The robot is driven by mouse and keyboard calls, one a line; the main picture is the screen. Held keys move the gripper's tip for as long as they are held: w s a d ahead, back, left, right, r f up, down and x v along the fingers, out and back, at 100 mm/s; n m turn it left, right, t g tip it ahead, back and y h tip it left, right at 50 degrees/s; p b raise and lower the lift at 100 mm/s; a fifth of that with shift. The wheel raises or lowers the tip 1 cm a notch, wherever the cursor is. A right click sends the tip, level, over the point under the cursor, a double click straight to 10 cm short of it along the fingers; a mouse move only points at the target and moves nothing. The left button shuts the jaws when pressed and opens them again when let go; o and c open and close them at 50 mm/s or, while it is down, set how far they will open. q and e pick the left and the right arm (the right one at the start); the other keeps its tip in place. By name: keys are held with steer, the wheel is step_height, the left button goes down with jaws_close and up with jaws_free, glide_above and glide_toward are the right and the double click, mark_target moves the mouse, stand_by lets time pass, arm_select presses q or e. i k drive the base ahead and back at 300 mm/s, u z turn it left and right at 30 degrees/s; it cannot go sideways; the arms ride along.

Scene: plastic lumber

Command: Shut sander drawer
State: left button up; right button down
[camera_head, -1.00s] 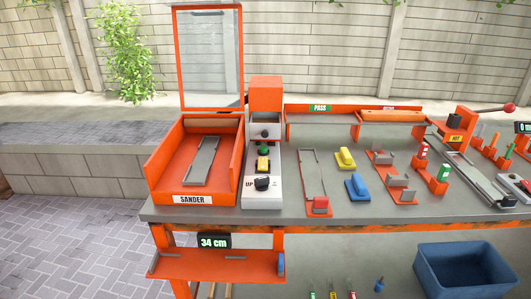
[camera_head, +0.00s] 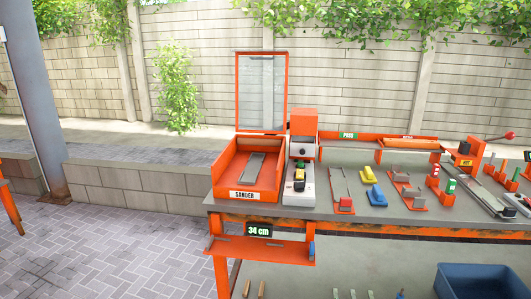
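The sander (camera_head: 215,185) is an orange open-topped box at the left end of the workbench, with a "SANDER" label on its front. A grey bar (camera_head: 250,168) lies inside it. Its framed clear lid (camera_head: 262,92) stands upright behind. Under the bench top, below the sander, a flat orange tray (camera_head: 280,252) juts out toward me, with a "34 cm" display (camera_head: 258,230) above it. No part is marked as a drawer, so I cannot tell whether this tray is the sander drawer. Neither of my grippers is in view.
A blue bin (camera_head: 478,282) is low at right. Paved floor (camera_head: 110,245) at left is open; a grey post (camera_head: 40,110) stands beyond.

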mark_target(300, 145)
steer(key=u, duration=0.6)
steer(key=i, duration=0.8)
steer(key=u, duration=0.25)
